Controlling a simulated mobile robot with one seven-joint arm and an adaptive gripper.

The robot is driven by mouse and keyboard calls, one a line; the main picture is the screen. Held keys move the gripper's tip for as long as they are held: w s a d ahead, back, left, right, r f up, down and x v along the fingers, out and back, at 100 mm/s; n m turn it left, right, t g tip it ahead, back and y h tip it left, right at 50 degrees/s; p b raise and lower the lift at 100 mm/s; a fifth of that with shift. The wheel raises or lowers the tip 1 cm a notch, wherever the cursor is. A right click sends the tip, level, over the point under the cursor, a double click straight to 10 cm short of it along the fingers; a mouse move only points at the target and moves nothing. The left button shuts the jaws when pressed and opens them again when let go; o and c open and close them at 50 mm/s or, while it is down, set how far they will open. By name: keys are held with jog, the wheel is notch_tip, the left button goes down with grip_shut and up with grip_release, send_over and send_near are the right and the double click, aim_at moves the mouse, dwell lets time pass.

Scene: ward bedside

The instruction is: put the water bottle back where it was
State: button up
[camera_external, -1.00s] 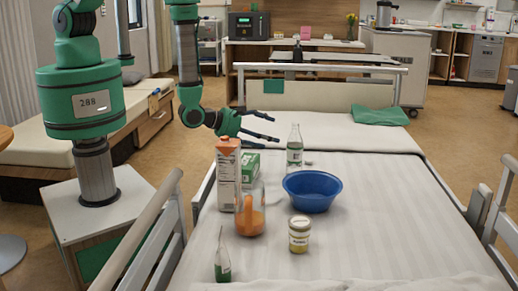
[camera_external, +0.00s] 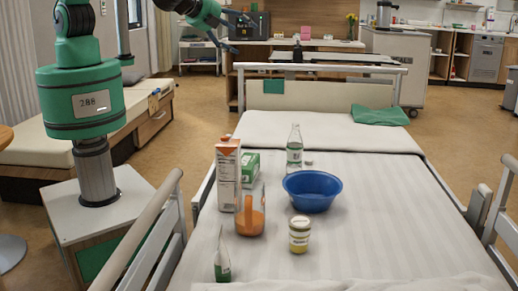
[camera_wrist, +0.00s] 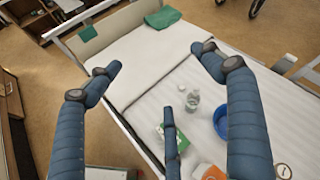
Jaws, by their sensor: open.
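The clear water bottle (camera_external: 294,150) with a pale label stands upright on the bed, behind the blue bowl (camera_external: 312,191). It also shows in the wrist view (camera_wrist: 192,101), below and between my spread fingers. My gripper (camera_external: 240,22) is raised high, up and to the left of the bottle and well apart from it. In the wrist view my gripper (camera_wrist: 157,78) has its three blue fingers spread with nothing between them.
An orange-topped carton (camera_external: 228,176), a green box (camera_external: 250,166), a jug with orange contents (camera_external: 250,222), a yellow-labelled jar (camera_external: 299,235) and a small green-and-white pouch (camera_external: 222,260) stand near the bottle. A small pale round thing (camera_external: 309,163) lies beside it. The bed's right side is clear.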

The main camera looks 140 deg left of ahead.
jog(key=s+d+r+n+t+h, duration=0.2)
jog(key=s+d+r, duration=0.5)
jog(key=d, duration=0.6)
jog(key=s+d+r+n+t+h, duration=0.2)
jog(key=s+d+r+n+h, duration=0.2)
jog(key=d, duration=1)
jog(key=s+d+r+n+t+h, duration=0.2)
jog(key=s+d+r+h, duration=0.4)
jog(key=s+d+r, duration=0.3)
jog(key=d+n, duration=0.1)
jog(key=d, duration=0.3)
jog(key=shift+s+d+r+n+t+h, duration=0.15)
jog(key=shift+s+r+n+t+h, duration=0.15)
jog(key=shift+s+r+n, duration=0.1)
